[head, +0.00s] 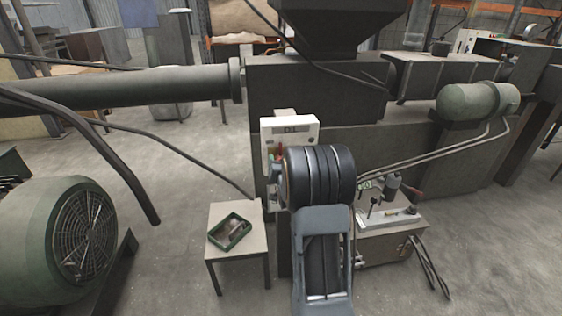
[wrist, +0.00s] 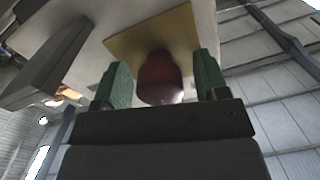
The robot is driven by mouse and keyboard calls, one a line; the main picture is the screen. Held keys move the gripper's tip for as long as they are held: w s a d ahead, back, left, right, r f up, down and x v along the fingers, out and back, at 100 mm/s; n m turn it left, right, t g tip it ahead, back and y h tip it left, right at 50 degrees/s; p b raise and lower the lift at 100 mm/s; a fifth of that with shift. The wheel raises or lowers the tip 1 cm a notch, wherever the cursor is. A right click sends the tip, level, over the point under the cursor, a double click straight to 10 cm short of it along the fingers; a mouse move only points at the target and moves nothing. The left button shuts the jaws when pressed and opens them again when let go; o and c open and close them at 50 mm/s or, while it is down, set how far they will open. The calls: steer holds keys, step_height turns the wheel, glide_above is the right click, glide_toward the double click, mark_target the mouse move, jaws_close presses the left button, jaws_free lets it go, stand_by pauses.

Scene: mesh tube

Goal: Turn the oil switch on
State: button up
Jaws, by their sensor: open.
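My gripper (wrist: 162,66) is open in the wrist view, with a green-padded finger on each side. A dark red rounded knob (wrist: 160,80) shows between the fingers, in front of a yellow plate (wrist: 152,38) on a pale panel. A gap shows on each side of the knob, so the fingers do not visibly grip it. In the head view a white control box (head: 303,129) stands on the machine behind my arm. My arm hides part of it and most of the gripper there. I cannot tell which control is the oil switch.
A small table (head: 225,249) with a green tray (head: 230,231) stands left of my arm. A bench unit with levers (head: 388,218) stands to the right. A green motor (head: 60,240) is at the far left. A dark bar (wrist: 50,65) lies left of the fingers.

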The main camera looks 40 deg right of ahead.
steer(key=shift+c, duration=0.2)
steer(key=c, duration=0.9)
steer(key=shift+f+b, duration=0.15)
steer(key=shift+b, duration=0.25)
steer(key=m+b, duration=0.2)
steer(key=b, duration=0.1)
steer(key=shift+f+m+b, duration=0.2)
steer(key=shift+m+b, duration=0.15)
steer(key=shift+m, duration=0.05)
steer(key=m+b, duration=0.5)
steer(key=shift+r+m, duration=0.1)
steer(key=shift+m, duration=0.2)
steer(key=m+b, duration=0.3)
steer(key=m, duration=0.1)
steer(key=shift+r, duration=0.1)
steer(key=m+b, duration=0.1)
steer(key=m, duration=0.4)
steer(key=shift+r+b, duration=0.1)
steer(key=shift+b, duration=0.25)
steer(key=shift+m, duration=0.4)
